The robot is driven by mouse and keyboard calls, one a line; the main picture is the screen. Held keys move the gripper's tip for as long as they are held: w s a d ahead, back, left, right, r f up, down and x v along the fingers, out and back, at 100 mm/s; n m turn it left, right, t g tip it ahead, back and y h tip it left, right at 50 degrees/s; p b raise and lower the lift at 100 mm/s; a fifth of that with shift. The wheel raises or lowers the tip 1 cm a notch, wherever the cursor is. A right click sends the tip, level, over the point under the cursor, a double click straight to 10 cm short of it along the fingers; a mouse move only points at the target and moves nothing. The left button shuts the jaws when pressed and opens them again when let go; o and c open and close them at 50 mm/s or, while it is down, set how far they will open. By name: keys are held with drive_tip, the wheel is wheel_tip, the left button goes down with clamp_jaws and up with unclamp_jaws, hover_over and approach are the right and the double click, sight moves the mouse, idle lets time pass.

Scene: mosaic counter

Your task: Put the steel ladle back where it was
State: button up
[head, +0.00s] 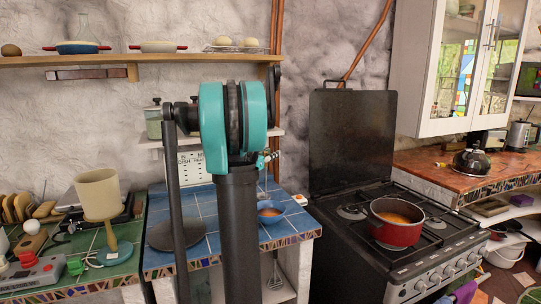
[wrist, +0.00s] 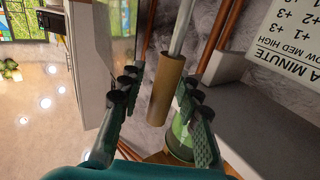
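In the wrist view a brown cylindrical handle (wrist: 166,88) with a thin steel shaft (wrist: 183,28) lies between the fingers of my gripper (wrist: 157,80). It looks like the steel ladle's handle, but its bowl end is out of that view. The fingers stand apart, with a clear gap between the left finger and the handle. The right finger is close to it; I cannot tell whether they touch. In the head view my own arm hides most of the gripper, and I cannot make out the ladle there.
A red pot (head: 396,234) of soup sits on the stove (head: 433,256). A blue bowl (head: 273,220) stands on the blue-tiled counter (head: 297,231). A whisk-like utensil (head: 275,272) shows below that counter. A green jar (wrist: 181,136) is close by the right finger.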

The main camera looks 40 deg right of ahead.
drive_tip(key=v, duration=1.2)
drive_tip(key=shift+r, duration=0.2)
